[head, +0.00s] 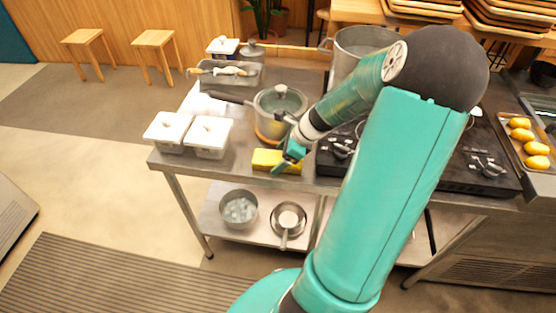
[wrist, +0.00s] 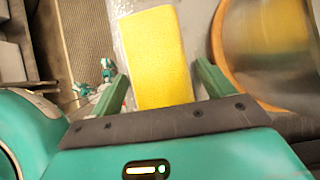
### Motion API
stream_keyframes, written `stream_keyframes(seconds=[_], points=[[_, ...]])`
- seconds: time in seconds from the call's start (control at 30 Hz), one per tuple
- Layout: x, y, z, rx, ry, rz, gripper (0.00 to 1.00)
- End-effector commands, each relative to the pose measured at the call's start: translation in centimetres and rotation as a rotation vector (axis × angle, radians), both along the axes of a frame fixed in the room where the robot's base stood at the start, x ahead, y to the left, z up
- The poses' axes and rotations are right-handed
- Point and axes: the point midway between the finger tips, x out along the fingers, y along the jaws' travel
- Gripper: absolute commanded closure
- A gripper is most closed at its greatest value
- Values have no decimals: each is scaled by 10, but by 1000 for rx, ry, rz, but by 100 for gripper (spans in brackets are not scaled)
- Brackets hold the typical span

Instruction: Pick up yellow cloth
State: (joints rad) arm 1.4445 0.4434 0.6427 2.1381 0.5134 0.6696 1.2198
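The yellow cloth (head: 270,160) lies as a flat folded block on the metal counter, near its front edge and in front of a pot on a wooden board. My gripper (head: 285,163) is at the cloth's right end in the head view. In the wrist view the cloth (wrist: 154,58) fills the space ahead of and between the two green fingers. My gripper (wrist: 160,88) is open, with a finger on each side of the cloth and a gap on both sides. I cannot tell its exact height above the counter.
The pot (head: 280,108) stands on the round wooden board (wrist: 226,50), close to the right finger in the wrist view. Two white lidded containers (head: 188,133) stand to the left. The black stove (head: 450,165) is to the right. Bare counter (head: 240,160) lies left of the cloth.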

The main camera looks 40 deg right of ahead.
Motion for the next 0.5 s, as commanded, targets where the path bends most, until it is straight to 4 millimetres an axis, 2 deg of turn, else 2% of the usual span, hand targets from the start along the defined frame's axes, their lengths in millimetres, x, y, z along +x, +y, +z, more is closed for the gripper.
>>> stream_keyframes(seconds=[0.03, 0.2, 0.5], points=[[0, 0, 0, 0, 0, 0, 30], [0, 0, 0, 0, 0, 0, 63], [0, 0, 2, -1, -1, -1, 64]])
